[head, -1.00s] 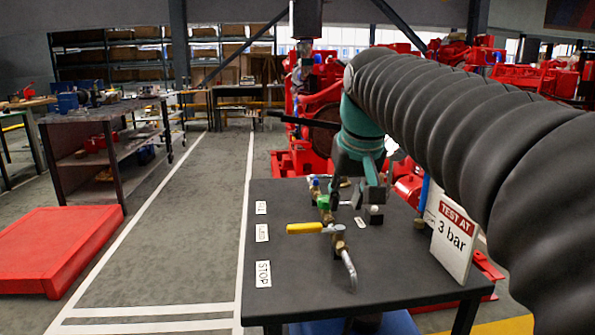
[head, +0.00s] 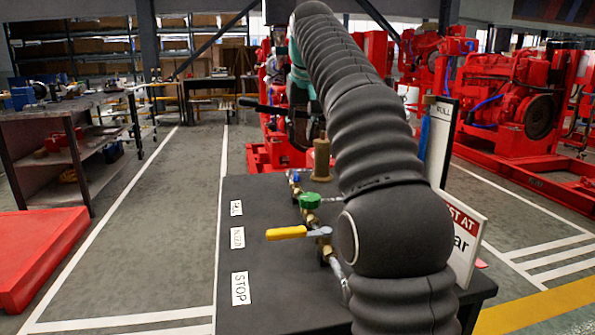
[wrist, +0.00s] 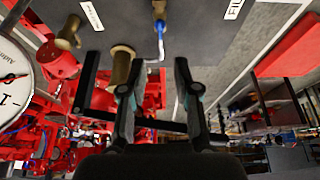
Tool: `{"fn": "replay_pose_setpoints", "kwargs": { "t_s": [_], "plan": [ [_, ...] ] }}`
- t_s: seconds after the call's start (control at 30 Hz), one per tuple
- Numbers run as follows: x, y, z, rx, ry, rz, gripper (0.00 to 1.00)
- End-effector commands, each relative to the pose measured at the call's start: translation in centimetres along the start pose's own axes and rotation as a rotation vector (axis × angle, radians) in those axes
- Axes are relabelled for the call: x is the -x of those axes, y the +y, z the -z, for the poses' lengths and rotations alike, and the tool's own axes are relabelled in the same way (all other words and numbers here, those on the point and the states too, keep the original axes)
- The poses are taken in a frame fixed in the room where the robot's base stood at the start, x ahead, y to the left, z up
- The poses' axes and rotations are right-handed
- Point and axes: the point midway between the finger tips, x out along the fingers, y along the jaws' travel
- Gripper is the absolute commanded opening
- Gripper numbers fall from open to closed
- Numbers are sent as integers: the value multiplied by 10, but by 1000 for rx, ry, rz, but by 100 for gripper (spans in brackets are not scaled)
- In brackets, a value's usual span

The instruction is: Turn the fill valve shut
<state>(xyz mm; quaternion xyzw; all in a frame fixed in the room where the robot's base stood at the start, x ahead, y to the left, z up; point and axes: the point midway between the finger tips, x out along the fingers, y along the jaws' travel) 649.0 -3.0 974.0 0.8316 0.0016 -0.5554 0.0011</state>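The valve row stands on the dark bench (head: 270,300). A blue-handled valve (head: 295,177) is at its far end; it also shows in the wrist view (wrist: 161,40), near a label (wrist: 233,9) partly reading FILL. A green-handled valve (head: 310,200) and a yellow-lever valve (head: 287,233) stand nearer; the yellow lever points left, across the pipe. My gripper (wrist: 160,92) shows in the wrist view with its two fingers apart and nothing between them touching. In the head view my arm hides much of it. The blue handle lies beyond the fingertips, apart from them.
A brass post (head: 320,158) stands near my arm; brass parts also show in the wrist view (wrist: 122,62). A white gauge (wrist: 14,85) is at the wrist view's left. Signs (head: 466,238) stand at the bench's right. Red engines are behind.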

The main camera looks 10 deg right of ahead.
Motion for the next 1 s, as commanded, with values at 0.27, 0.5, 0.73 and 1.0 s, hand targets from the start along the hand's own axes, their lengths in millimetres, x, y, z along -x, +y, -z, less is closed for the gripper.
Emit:
{"fn": "replay_pose_setpoints", "kwargs": {
  "t_s": [0.27, 0.5, 0.73, 1.0],
  "plan": [
    [-57, 1, -2, -1, -4, 0, 31],
    [-95, 2, -2, -3, -3, -1, 31],
    [-112, 2, -1, -3, -1, -1, 31],
    [-114, 3, -1, -4, 0, -2, 31]
  ]
}}
